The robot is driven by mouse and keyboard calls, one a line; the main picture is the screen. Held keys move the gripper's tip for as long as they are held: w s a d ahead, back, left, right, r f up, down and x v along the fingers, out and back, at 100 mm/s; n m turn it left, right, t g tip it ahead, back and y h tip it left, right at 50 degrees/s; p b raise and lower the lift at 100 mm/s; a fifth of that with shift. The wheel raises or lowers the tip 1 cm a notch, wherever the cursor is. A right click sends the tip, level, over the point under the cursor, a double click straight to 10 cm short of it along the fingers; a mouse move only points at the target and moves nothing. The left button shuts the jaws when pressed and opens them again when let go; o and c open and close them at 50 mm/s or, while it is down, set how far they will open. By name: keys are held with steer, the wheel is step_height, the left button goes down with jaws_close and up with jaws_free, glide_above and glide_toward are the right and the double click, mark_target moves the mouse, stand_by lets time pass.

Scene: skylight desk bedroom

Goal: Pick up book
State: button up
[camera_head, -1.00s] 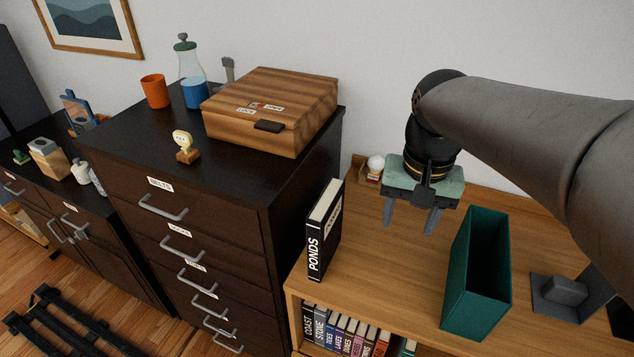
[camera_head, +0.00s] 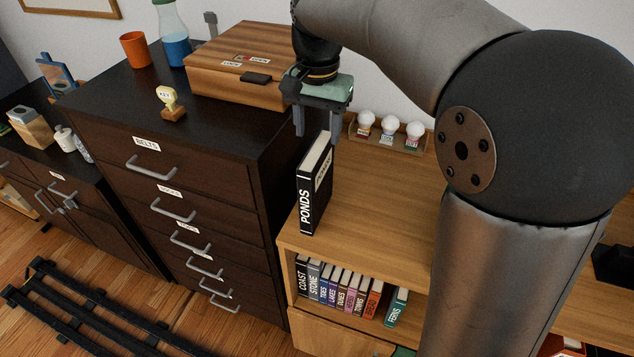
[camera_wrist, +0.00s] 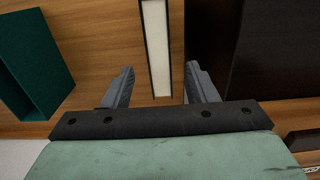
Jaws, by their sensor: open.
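The black book labelled PONDS (camera_head: 315,186) stands upright on the wooden shelf top (camera_head: 385,205), close to the dark drawer cabinet. My gripper (camera_head: 317,127) points down just above and behind the book's top edge, with its jaws apart and nothing held. In the wrist view the book's pale page edge (camera_wrist: 156,45) runs up from between the two fingers of my gripper (camera_wrist: 163,85), with a gap on both sides. From these views I cannot tell the exact height gap between fingertips and book.
The dark cabinet (camera_head: 210,150) rises beside the book and bears a wooden box (camera_head: 235,70). Several bulbs (camera_head: 389,128) stand in a rack at the back. Several books (camera_head: 340,289) fill the shelf below. A green holder (camera_wrist: 30,55) stands to one side in the wrist view.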

mark_target(317, 148)
steer(key=f, duration=0.4)
steer(key=f+p, duration=0.1)
steer(key=f, duration=0.2)
steer(key=shift+s+f, duration=0.1)
steer(key=shift+s, duration=0.2)
jaws_close()
